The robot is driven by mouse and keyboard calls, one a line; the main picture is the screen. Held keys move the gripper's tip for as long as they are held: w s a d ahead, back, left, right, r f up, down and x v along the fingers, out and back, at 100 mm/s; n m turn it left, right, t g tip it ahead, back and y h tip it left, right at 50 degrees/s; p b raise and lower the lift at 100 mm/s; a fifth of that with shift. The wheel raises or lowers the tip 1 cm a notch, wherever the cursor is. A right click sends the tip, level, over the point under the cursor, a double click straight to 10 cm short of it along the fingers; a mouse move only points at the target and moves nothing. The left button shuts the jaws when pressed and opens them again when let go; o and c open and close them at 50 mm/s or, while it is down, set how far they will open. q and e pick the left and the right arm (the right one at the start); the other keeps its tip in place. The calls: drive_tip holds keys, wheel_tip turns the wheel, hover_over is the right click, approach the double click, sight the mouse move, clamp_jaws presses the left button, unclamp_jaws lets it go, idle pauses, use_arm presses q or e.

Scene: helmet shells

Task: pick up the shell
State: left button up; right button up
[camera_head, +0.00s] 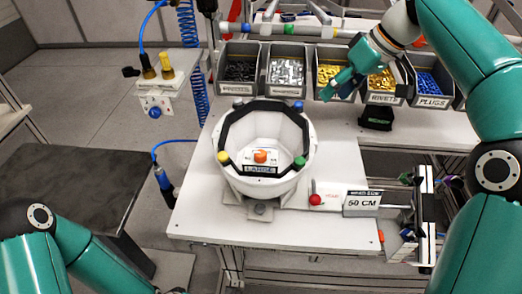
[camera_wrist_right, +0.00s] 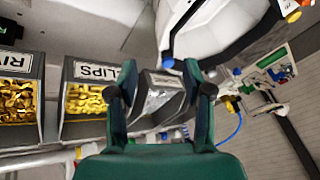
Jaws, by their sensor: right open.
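The shell (camera_head: 262,124) is a white bowl with a black angular band around its rim and coloured knobs on it. It sits open side up on a grey stand (camera_head: 262,208) on the white table, with an orange knob and a "LARGE" label inside. My right gripper (camera_head: 337,88) is open and empty over the row of bins, to the right of the shell and behind it. In the right wrist view the gripper fingers (camera_wrist_right: 162,70) are apart, and the shell (camera_wrist_right: 220,22) shows beyond them at the top. My left arm shows at the bottom left; its gripper is out of view.
Grey bins (camera_head: 286,70) of small parts line the table's back edge. A small black box (camera_head: 377,117) stands in front of them. A "50 CM" sign (camera_head: 362,203) and a rail fixture (camera_head: 424,215) are at the right. A dark table (camera_head: 70,190) is at the left.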

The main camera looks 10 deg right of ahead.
approach(298, 130)
drive_tip(key=w+d+x, duration=0.1)
drive_tip(key=x, duration=0.4)
drive_tip(key=shift+x, duration=3.05)
drive_tip(key=shift+s, duration=0.2)
drive_tip(key=shift+c, duration=0.5)
clamp_jaws()
